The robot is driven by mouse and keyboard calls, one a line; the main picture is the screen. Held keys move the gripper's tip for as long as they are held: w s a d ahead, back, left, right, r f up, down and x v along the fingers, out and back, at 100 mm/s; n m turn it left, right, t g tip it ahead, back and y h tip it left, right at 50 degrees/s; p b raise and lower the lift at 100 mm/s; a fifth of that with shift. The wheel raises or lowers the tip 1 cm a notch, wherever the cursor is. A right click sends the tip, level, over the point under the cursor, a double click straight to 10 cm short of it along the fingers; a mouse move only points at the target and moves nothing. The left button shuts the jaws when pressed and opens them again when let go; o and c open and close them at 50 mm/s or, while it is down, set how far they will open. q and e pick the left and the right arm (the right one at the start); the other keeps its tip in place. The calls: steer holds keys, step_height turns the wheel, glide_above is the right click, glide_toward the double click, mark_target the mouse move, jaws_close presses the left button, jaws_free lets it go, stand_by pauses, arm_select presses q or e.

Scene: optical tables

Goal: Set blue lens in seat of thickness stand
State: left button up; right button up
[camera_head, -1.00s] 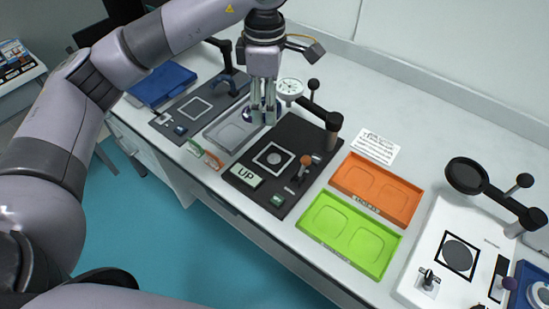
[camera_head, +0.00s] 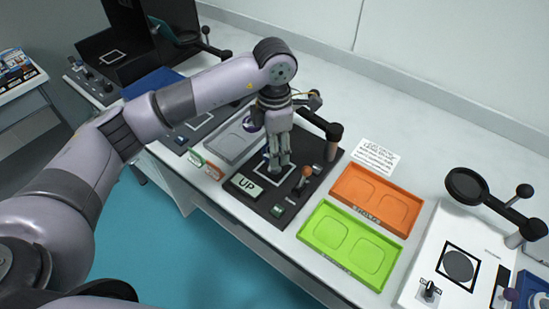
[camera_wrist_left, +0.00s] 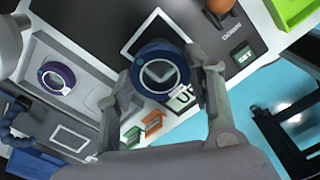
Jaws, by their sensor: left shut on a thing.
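My left gripper (camera_head: 279,170) is shut on the blue lens (camera_wrist_left: 160,71), a round dark-blue ring with clear glass, seen between the fingers in the left wrist view. The gripper is over the thickness stand (camera_head: 235,197), a dark plate with an "UP" display (camera_head: 247,186). The stand's white square outline (camera_head: 287,180) is partly covered by the fingers, and its seat is hidden. In the left wrist view the lens overlaps this outline (camera_wrist_left: 128,50); I cannot tell whether it touches the plate. My right gripper is not in view.
A purple-ringed lens (camera_head: 250,125) lies in the grey tray (camera_head: 217,146) beside the stand. An orange-knobbed lever (camera_head: 306,172) and a dial arm post (camera_head: 333,140) stand close to the gripper. Orange (camera_head: 352,186) and green (camera_head: 312,237) trays lie to the right, both empty.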

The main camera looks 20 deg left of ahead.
mark_target(274, 169)
arm_select(q)
steer(key=shift+f, duration=0.65)
step_height(274, 169, down, 4)
steer(key=shift+f, duration=0.1)
steer(key=shift+f, duration=0.15)
steer(key=o, duration=1.3)
